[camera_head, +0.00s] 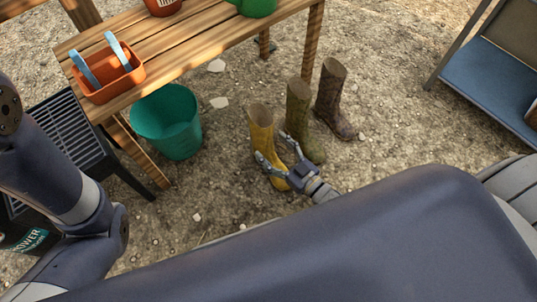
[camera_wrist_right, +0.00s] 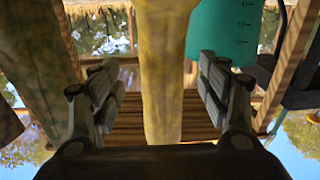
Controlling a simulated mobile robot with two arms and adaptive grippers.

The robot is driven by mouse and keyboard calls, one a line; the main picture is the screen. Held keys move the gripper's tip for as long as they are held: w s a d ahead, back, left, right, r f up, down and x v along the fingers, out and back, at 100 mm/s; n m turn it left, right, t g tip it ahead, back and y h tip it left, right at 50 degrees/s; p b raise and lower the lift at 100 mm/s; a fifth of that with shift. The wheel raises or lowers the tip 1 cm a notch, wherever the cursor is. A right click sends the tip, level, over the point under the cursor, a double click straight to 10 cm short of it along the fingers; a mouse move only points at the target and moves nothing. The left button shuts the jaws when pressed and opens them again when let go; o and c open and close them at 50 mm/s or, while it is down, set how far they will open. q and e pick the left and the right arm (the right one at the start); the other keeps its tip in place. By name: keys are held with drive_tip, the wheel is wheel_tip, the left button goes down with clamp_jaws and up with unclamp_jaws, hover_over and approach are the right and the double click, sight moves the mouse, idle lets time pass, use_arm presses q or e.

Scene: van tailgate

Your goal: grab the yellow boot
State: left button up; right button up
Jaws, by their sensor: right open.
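The yellow boot (camera_head: 262,117) stands upright on the gravel, left-most of a row of boots. My right gripper (camera_head: 272,146) is open at the boot's near side, with one finger on each side of it. In the right wrist view, which looks upside down, the yellow boot (camera_wrist_right: 163,65) stands between the two open fingers (camera_wrist_right: 157,75). Gaps show on both sides there, and the fingers do not look closed on it. Part of the boot's lower front is hidden by the gripper in the head view. My left arm shows at the left, but its gripper is out of view.
An olive boot (camera_head: 300,110) stands close right of the yellow one, a brown boot (camera_head: 333,95) beyond it. A teal bucket (camera_head: 168,128) stands left, by a wooden table (camera_head: 190,42) with an orange tool caddy (camera_head: 109,79). A blue shelf (camera_head: 490,85) is at the right.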

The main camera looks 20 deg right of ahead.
sight(260, 120)
drive_tip(key=shift+b+x, duration=0.55)
drive_tip(key=shift+x, duration=0.95)
drive_tip(key=shift+c, duration=0.3)
drive_tip(key=c, duration=1.3)
